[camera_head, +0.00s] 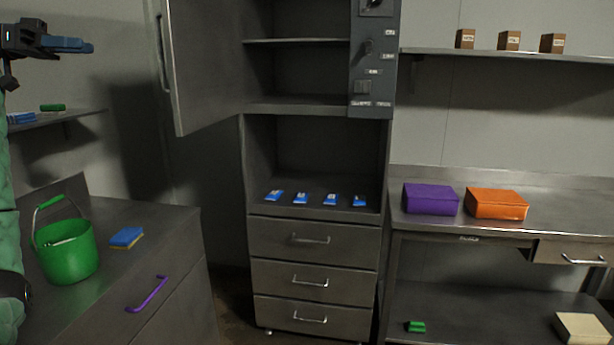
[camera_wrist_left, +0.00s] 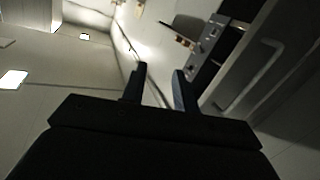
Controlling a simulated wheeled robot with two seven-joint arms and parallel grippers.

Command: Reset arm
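My left gripper (camera_head: 84,45) is raised at the upper left of the head view, well above the left counter and left of the open cabinet door. In the left wrist view its two fingers (camera_wrist_left: 159,76) stand apart with nothing between them. My right gripper does not show in either view. The steel cabinet (camera_head: 248,165) stands in the middle with its upper door (camera_head: 205,65) swung open to the left. A control panel (camera_head: 374,55) with a lever and labels is on its right side.
A green bucket (camera_head: 68,262) and blue-yellow sponge (camera_head: 126,237) sit on the left counter. Several blue items (camera_head: 301,198) lie in the cabinet's open bay. Purple (camera_head: 431,199) and orange (camera_head: 497,204) boxes sit on the right bench. Small brown boxes (camera_head: 509,40) stand on the shelf.

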